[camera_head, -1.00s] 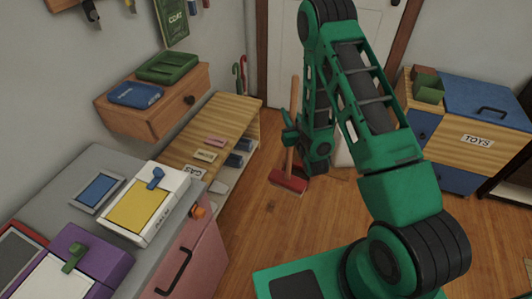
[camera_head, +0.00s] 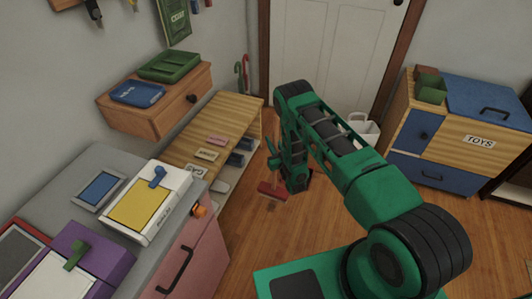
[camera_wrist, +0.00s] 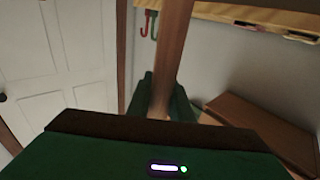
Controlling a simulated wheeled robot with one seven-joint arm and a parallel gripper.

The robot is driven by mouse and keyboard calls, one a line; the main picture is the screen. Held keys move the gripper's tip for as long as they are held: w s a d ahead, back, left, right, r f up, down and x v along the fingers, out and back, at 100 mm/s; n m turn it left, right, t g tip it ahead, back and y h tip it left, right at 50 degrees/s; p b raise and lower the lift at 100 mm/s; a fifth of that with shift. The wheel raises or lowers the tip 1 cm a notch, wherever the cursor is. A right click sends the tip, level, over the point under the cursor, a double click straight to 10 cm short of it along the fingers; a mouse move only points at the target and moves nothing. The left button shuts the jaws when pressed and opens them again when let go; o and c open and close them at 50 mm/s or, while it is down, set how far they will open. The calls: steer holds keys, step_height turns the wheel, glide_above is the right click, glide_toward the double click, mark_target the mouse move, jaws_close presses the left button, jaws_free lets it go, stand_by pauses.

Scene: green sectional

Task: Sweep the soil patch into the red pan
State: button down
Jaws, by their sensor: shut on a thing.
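My gripper (camera_head: 275,158) is shut on the wooden handle of a broom; in the wrist view the handle (camera_wrist: 172,50) runs up between the green fingers (camera_wrist: 163,98). My arm hides most of the handle in the head view. I cannot clearly make out the soil patch; the floor around the broom head looks darkish.
A slatted wooden shelf (camera_head: 190,158) stands left of the broom. A white bin (camera_head: 366,127) stands by the door (camera_head: 330,50), partly behind my arm. A toy chest (camera_head: 455,140) is at the right. Bare floor (camera_head: 240,250) lies in front of the broom.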

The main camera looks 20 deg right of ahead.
step_height(320, 180, down, 6)
steer(key=a+y, duration=0.1)
steer(key=shift+a+n, duration=0.3)
steer(key=shift+a, duration=0.1)
steer(key=shift+w+f, duration=0.1)
step_height(320, 180, down, 7)
stand_by(0.4)
